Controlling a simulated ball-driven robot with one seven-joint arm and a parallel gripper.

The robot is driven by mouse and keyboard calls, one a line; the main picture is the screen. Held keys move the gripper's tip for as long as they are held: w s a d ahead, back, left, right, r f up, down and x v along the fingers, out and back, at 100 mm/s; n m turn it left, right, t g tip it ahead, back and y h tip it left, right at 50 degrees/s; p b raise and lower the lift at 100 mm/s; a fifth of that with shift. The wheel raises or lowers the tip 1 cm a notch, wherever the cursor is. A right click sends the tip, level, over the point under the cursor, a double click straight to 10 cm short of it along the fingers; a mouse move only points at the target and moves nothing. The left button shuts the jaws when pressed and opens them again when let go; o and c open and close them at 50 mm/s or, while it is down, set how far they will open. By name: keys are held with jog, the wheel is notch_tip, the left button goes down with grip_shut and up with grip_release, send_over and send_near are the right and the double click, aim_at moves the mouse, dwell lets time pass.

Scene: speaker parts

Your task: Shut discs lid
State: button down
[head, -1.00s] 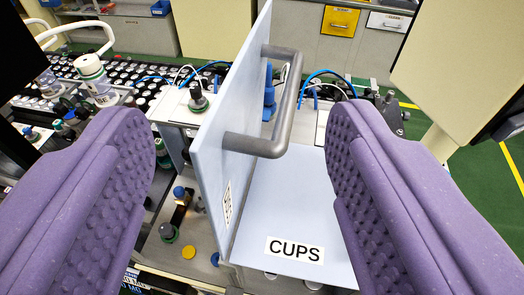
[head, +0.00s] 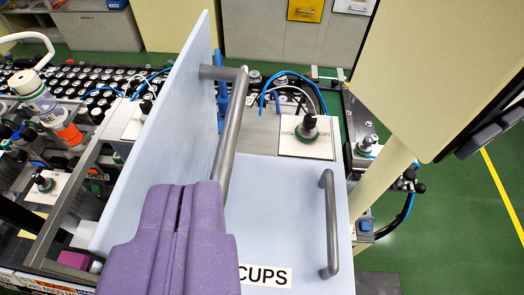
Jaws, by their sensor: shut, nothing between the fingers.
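A light-blue lid (head: 160,140) stands open, close to upright, left of centre. Its label is not visible, so I cannot read whether it says discs. A grey bar handle (head: 234,135) sticks out from its right face. My purple gripper (head: 182,195) is shut and empty at the lower middle. It covers the handle's near end and the lid's lower part; I cannot tell whether it touches them. To the right, a second light-blue lid (head: 275,210) lies flat, labelled CUPS (head: 265,276), with its own grey handle (head: 329,222).
A cream post and panel (head: 435,70) stand close on the right. A conveyor with several dark round parts (head: 95,78) runs behind on the left. A white plate with a black-and-green knob (head: 308,135) sits behind the CUPS lid. Green floor (head: 460,240) is clear at right.

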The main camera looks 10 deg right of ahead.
jog(key=w+d+r+m+g+y+p, duration=0.15)
jog(key=w+d+g+p, duration=0.35)
jog(key=p, duration=0.7)
jog(key=d+g+y+p, duration=0.25)
jog(key=d+p, duration=0.45)
jog(key=p, duration=0.6)
jog(key=w+a+f+p, duration=0.2)
jog(key=w+a+f, duration=0.4)
jog(key=f, duration=0.3)
jog(key=shift+a, duration=0.75)
